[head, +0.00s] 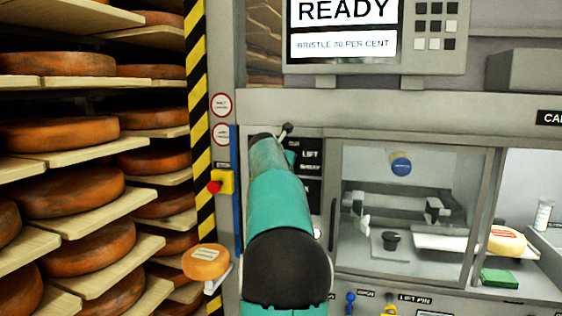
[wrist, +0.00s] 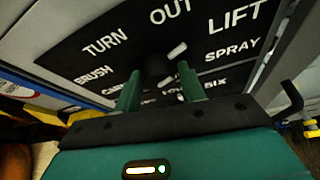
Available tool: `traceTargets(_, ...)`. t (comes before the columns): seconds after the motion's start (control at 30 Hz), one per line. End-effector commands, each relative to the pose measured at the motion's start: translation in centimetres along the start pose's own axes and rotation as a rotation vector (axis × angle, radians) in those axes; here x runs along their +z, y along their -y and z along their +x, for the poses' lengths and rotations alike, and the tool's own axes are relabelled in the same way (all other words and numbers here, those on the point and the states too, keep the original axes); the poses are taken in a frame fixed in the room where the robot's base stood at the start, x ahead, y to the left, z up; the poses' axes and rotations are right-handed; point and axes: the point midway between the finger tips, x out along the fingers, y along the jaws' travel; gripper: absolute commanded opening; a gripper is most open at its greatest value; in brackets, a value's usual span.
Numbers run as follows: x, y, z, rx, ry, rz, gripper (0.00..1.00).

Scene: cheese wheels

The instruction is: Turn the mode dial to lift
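The mode dial (wrist: 158,68) is a dark round knob on a black panel (wrist: 110,52), seen in the wrist view. White words TURN, OUT, LIFT and SPRAY stand around it, with BRUSH at the left. A white bar beside the knob slants up and right, towards LIFT (wrist: 234,17). My gripper (wrist: 160,78) has its two green fingers apart, one on each side of the knob's lower part. A gap seems to show at each finger; contact is not clear. In the head view my arm hides the gripper and the dial; part of the panel (head: 310,157) shows.
A second row of labels with white marks lies below the dial, partly behind my fingers. A red stop button (head: 214,187) sits left of my arm. A glass-fronted chamber (head: 410,215) is at right. Cheese shelves (head: 75,205) fill the left. The screen (head: 343,25) reads READY.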

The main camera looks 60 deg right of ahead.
Motion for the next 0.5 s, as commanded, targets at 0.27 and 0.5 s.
traceTargets(0.27,0.1,0.0,0.0,0.001,0.002,-0.001,0.54)
traceTargets(0.5,0.2,0.0,-1.2,0.001,0.003,-0.001,0.54)
